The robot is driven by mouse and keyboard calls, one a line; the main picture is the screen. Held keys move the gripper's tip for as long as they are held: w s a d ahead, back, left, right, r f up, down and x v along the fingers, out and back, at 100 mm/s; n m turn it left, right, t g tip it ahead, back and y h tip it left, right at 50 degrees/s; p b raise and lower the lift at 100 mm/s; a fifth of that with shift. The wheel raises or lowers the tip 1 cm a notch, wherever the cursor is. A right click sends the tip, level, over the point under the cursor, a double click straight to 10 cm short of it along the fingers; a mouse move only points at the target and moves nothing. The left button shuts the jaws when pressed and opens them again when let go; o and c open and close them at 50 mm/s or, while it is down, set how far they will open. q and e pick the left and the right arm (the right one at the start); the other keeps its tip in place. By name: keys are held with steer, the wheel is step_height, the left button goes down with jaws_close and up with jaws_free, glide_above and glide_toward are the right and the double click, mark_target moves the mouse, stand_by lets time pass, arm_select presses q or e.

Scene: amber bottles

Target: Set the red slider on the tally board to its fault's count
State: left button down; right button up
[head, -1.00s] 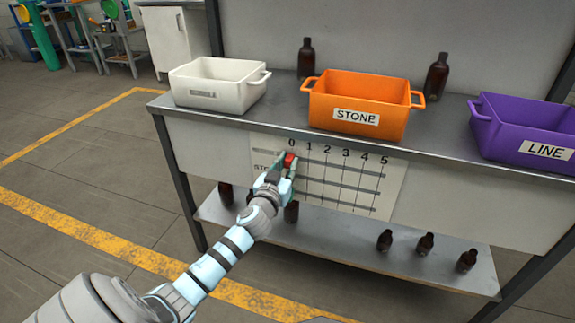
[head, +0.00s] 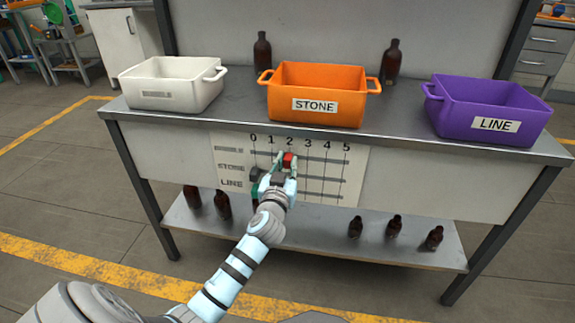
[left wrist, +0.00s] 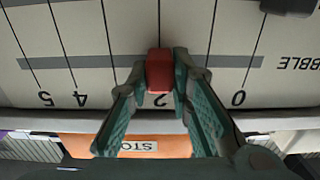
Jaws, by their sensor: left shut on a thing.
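The tally board (head: 356,190) hangs on the bench front, with columns 0 to 5 and rows for bubble, stone and line. The red slider (head: 289,159) sits on the top row under the 2. In the left wrist view, which shows the board upside down, the red slider (left wrist: 159,70) is in line with the 2, on the bubble rail. My left gripper (head: 286,163) is shut on it, with a green finger (left wrist: 195,95) on each side. The fingers hide the 1 and 3 in the wrist view. My right gripper is not in view.
A white bin (head: 170,102), an orange STONE bin (head: 315,120) and a purple LINE bin (head: 440,120) stand on the bench. Amber bottles stand behind them (head: 262,50) and on the lower shelf (head: 394,227). A dark block (left wrist: 289,6) shows at the wrist view's top right.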

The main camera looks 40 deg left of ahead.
arm_select(q)
steer(key=c, duration=1.4)
jaws_free()
steer(key=shift+c, duration=0.2)
steer(key=v, duration=1.2)
